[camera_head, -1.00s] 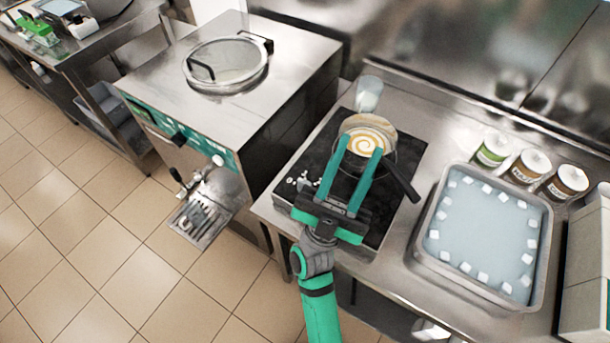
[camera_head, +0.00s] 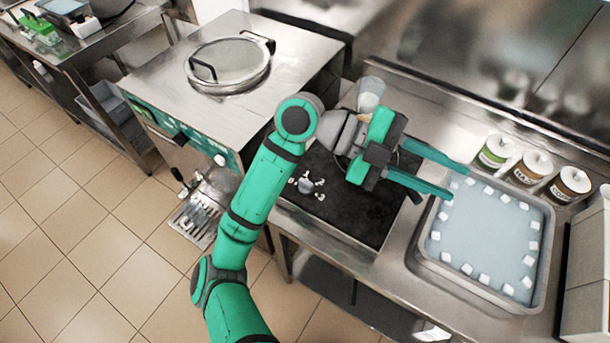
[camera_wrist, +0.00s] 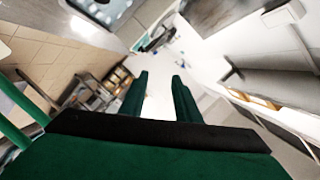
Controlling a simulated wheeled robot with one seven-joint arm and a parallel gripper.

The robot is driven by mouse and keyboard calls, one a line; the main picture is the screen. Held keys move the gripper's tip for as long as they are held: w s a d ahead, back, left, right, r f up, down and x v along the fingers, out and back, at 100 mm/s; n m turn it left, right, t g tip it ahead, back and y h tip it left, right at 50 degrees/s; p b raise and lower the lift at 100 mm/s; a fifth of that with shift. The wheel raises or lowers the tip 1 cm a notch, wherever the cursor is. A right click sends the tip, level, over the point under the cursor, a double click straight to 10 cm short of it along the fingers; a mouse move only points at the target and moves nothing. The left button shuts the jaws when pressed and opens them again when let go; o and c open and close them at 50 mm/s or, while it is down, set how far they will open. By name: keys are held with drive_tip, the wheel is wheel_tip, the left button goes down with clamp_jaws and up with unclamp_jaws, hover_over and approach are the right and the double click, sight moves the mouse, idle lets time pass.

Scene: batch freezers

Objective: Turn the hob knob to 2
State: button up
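The hob (camera_head: 345,217) is a black slab on the steel counter. Its knob (camera_head: 306,186) is small and grey, at the front left corner, with white marks around it. The marks are too small to read, so I cannot tell the knob's setting. My gripper (camera_head: 458,181) is open and empty. Its two teal fingers point right, above the hob's right side and the edge of the ice bath, well away from the knob. The wrist view shows both fingers (camera_wrist: 160,85) apart with nothing between them.
A steel ice bath (camera_head: 420,262) stands right of the hob. Several tubs (camera_head: 496,151) line the back. A clear cup (camera_head: 370,92) stands behind the hob. The batch freezer (camera_head: 185,75) is at the left. The hob's front area is clear.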

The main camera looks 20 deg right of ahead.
drive_tip(key=w+a+f+n+t+y, duration=0.2)
drive_tip(key=w+a+f+t+y, duration=0.15)
drive_tip(key=w+f, duration=0.2)
drive_tip(key=n+t+y, duration=0.7)
drive_tip(key=y, duration=0.2)
approach(306, 182)
drive_tip(key=shift+h, duration=0.25)
wheel_tip(306, 182, down, 8)
drive_tip(key=shift+a+f, duration=0.1)
drive_tip(key=shift+a, duration=0.05)
clamp_jaws()
